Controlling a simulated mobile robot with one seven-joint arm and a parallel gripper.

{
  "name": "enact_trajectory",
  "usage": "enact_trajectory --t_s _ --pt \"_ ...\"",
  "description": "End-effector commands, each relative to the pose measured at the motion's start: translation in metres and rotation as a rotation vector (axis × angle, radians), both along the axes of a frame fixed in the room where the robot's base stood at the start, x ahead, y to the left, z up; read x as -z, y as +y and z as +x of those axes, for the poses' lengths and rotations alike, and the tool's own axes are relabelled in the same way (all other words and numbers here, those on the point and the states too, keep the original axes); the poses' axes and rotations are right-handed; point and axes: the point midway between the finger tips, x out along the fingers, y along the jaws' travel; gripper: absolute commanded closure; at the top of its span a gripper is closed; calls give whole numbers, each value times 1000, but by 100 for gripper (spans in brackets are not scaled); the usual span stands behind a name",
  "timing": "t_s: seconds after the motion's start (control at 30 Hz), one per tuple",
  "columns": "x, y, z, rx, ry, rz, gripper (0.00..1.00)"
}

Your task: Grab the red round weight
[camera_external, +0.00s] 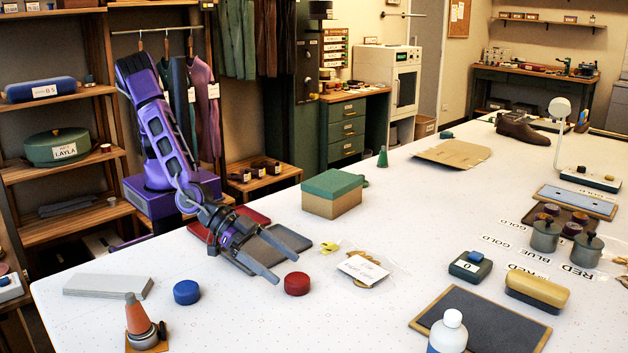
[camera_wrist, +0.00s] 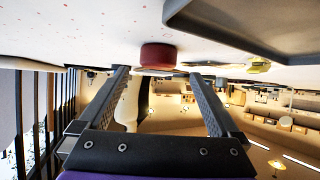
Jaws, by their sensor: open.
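The red round weight (camera_external: 297,284) lies flat on the white table in the external view, just beyond my fingertips. My gripper (camera_external: 285,269) is open and empty, low over the table. In the wrist view, which appears upside down, the red round weight (camera_wrist: 157,56) shows between and just past the tips of my gripper (camera_wrist: 158,74). The fingers look apart from it. A similar blue round weight (camera_external: 187,291) lies to the left in the external view.
A dark grey flat piece (camera_external: 283,238) lies beside my gripper, with a red one (camera_external: 226,220) behind. A plastic bag with a label (camera_external: 363,269) lies right of the weight. An orange cone (camera_external: 139,318) stands front left. The table in front of the weight is clear.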

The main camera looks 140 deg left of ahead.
Motion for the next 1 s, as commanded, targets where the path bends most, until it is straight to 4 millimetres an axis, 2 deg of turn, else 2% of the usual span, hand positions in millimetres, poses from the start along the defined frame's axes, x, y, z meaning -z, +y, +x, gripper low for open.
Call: enact_trajectory --t_s 0.17,0.4,0.7,0.77,1.0 --pt "9 5 12 -2 0 1 1" --pt "25 13 40 -2 0 1 1" --pt "27 15 44 -1 1 0 1" --pt "27 15 44 -1 1 0 10" --pt "27 15 44 -1 1 0 54"
